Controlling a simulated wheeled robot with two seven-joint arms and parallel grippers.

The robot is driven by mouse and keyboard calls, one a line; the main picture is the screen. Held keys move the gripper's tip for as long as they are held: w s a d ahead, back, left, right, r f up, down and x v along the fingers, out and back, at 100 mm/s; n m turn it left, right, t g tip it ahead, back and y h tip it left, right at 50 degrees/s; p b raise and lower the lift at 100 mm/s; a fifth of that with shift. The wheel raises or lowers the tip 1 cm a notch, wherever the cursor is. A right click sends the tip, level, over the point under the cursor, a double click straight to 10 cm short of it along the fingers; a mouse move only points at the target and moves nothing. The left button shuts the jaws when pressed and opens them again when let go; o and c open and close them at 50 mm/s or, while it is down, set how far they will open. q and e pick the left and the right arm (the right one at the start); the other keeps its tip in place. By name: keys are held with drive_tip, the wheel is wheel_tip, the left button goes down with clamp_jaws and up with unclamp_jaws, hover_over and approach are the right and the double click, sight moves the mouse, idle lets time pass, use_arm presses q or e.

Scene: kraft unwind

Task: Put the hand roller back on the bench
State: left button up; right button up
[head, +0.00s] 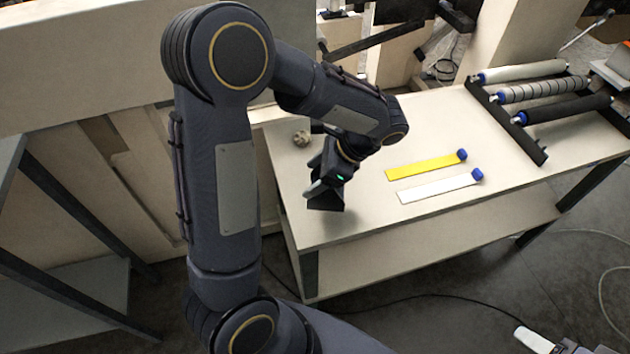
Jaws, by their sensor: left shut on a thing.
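My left gripper (322,190) is low over the left end of the pale bench (365,220), its fingers pointing down and left. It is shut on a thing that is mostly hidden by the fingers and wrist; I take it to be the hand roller. A light grey piece and a dark flat piece show at the fingertips, and I cannot tell which belongs to the roller. I cannot tell whether it touches the bench top. Part of what looks like my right gripper (550,342) shows at the bottom right edge, cut off by the frame.
A yellow strip (425,167) and a white strip (435,188), each with a blue end, lie mid-bench. A rack at the far right holds a white roller (520,71), a striped roller (540,90) and a black roller (565,109). A small grey round object (302,138) sits behind the gripper.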

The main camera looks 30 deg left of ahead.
use_arm(q)
drive_tip(key=f, duration=0.3)
drive_tip(key=shift+w+a+f, duration=0.3)
drive_tip(key=shift+w+f, duration=0.05)
drive_tip(key=shift+f, duration=0.15)
drive_tip(key=shift+f, duration=0.1)
